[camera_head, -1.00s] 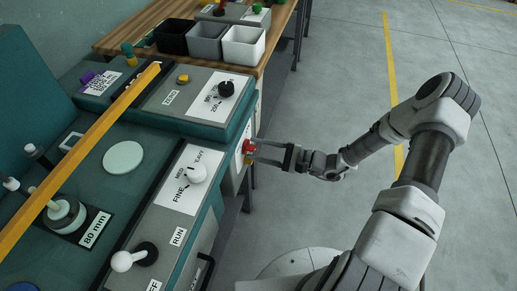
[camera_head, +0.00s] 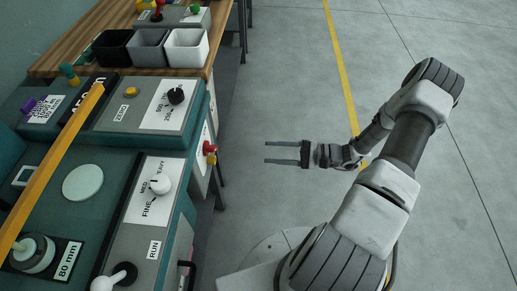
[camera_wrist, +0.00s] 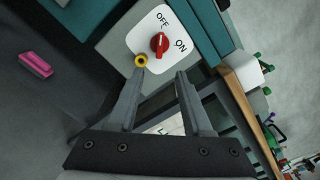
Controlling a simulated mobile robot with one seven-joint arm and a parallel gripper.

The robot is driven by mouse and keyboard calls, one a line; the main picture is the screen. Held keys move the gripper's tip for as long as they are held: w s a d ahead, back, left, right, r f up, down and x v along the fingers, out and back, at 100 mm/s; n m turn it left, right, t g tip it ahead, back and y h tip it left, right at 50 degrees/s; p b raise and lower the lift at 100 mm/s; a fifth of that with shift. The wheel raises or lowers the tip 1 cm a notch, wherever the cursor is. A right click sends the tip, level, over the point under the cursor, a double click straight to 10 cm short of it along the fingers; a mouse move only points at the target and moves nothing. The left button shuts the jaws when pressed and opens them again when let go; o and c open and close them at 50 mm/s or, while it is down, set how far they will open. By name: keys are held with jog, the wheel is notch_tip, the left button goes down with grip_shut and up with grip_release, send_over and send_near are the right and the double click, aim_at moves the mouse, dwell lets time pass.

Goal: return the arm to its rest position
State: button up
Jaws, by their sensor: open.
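My gripper (camera_head: 286,153) is open and empty in the head view. It is over clear floor to the right of the machine bench, with its two fingers pointing left toward the bench side. A gap of floor lies between the fingertips and the red switch (camera_head: 209,148) on the bench's side panel. In the wrist view the gripper (camera_wrist: 158,80) shows both fingers apart, with nothing between them. Beyond them is the red rotary switch (camera_wrist: 159,43) on a white OFF/ON plate, its handle lying near the ON–OFF middle. My arm is bent, with the elbow at the right.
The teal machine bench (camera_head: 190,205) fills the left side, with a yellow bar (camera_head: 52,165) across it. Bins, including a white bin (camera_head: 187,47), stand on a wooden table behind. A pink object (camera_wrist: 35,64) lies on the floor. Open floor is at the right.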

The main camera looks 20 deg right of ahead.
jog(key=shift+s+d, duration=0.15)
jog(key=shift+d, duration=0.2)
dwell(0.3)
